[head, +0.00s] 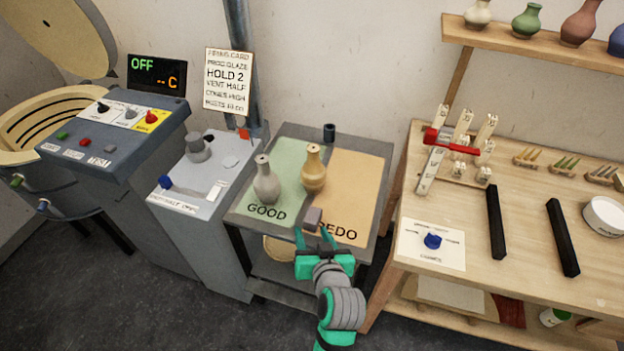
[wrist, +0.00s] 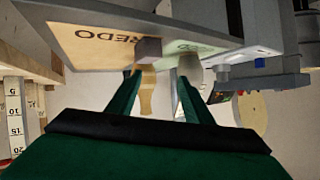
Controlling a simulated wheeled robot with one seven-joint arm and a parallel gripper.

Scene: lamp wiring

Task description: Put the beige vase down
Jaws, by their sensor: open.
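The beige vase (head: 313,170) stands upright on the small table at the border between the green GOOD area (head: 283,152) and the orange REDO area (head: 352,190). My gripper (head: 312,234) is open and empty at the table's front side, apart from the vase. The wrist view is upside down; there the beige vase (wrist: 146,97) shows beyond and between my spread fingers (wrist: 157,84). A grey vase (head: 267,182) stands upright on the GOOD area, left of the beige one.
A small grey-brown block (head: 313,217) lies near the front between my gripper and the beige vase. A dark cup (head: 329,132) stands at the table's back edge. A control box (head: 195,185) is to the left, a wooden workbench (head: 470,240) to the right.

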